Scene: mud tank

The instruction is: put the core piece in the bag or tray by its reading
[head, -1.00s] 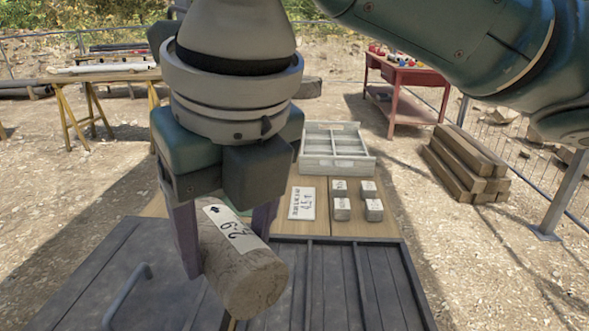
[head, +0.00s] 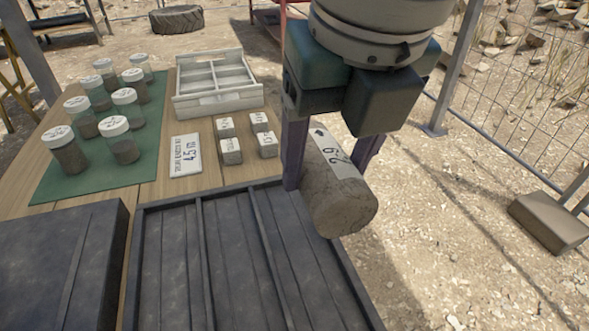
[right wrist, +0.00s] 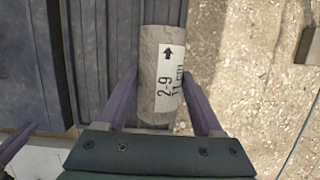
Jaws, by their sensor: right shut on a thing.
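The core piece (head: 337,205) is a grey-brown stone cylinder with a white label showing an arrow and "2-9". My right gripper (head: 330,168) is shut on it, one finger on each side, holding it by the right edge of a dark channelled tray (head: 182,262). The right wrist view shows the core (right wrist: 148,60) between the fingers, with a second, partly unreadable line on its label. A pale compartment tray (head: 218,103) stands on the table, its compartments looking empty. A purple fingertip (right wrist: 14,146), apparently my left gripper's, shows at that view's left edge.
A card (head: 186,155) reading "4.5 m" and several small labelled blocks (head: 231,152) lie on the wooden table. Several lidded jars (head: 122,140) stand on a green mat (head: 60,185). A dark box (head: 62,262) is front left. Open gravel and a wire fence (head: 520,90) lie right.

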